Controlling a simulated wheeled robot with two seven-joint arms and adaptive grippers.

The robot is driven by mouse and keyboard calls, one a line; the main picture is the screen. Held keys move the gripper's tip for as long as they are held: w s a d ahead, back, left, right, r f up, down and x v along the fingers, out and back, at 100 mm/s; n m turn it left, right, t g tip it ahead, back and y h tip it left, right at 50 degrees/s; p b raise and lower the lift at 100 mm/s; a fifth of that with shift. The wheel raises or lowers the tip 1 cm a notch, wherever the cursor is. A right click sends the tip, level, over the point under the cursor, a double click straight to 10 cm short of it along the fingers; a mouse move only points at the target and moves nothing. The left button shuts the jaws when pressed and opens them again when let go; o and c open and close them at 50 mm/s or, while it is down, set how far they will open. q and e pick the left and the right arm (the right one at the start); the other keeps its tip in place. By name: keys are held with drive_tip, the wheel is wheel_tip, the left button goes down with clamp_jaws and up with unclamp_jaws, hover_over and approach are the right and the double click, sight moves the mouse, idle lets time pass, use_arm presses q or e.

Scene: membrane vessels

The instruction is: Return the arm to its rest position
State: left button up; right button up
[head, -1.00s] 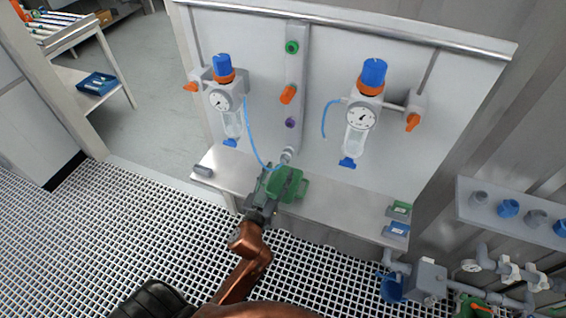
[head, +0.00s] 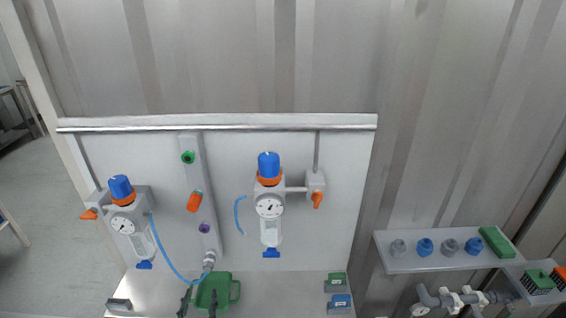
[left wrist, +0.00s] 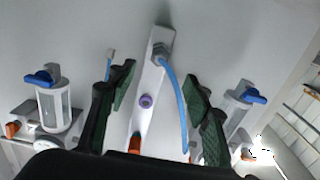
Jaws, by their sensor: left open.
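The hose runs from that connector to the left filter unit (head: 132,222) in the head view. My right gripper is not in view.
A right filter unit (head: 269,207) with a loose blue hose stub (head: 239,214) hangs on the white panel (head: 340,185). Green and blue small blocks (head: 338,292) sit on the ledge. A shelf (head: 420,262) with caps and grey pipework (head: 460,298) stand at the right.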

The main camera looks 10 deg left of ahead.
use_arm(q)
drive_tip(key=s+a+f+g, duration=0.3)
drive_tip(key=s+f+g, duration=0.15)
drive_tip(key=f, duration=0.35)
drive_tip(key=s+a+f+g, duration=0.2)
drive_tip(key=s+f+g, duration=0.1)
drive_tip(key=s+f, duration=0.4)
drive_tip(key=s+d+f+m+g+h, duration=0.4)
drive_tip(key=s+f+g, duration=0.55)
drive_tip(key=s, duration=0.65)
drive_tip(key=s+d+f+t+p, duration=0.1)
drive_tip(key=s+f+p, duration=0.1)
drive_tip(key=f, duration=1.2)
drive_tip(key=s+d+f+p, duration=0.1)
drive_tip(key=s+f+p, duration=0.1)
drive_tip(key=f, duration=1.1)
drive_tip(key=s+f+p, duration=0.1)
drive_tip(key=s+f, duration=0.5)
drive_tip(key=s, duration=0.3)
drive_tip(key=s+f+g+p, duration=0.1)
drive_tip(key=s+f, duration=0.6)
drive_tip(key=s, duration=0.3)
drive_tip(key=shift+d, duration=0.15)
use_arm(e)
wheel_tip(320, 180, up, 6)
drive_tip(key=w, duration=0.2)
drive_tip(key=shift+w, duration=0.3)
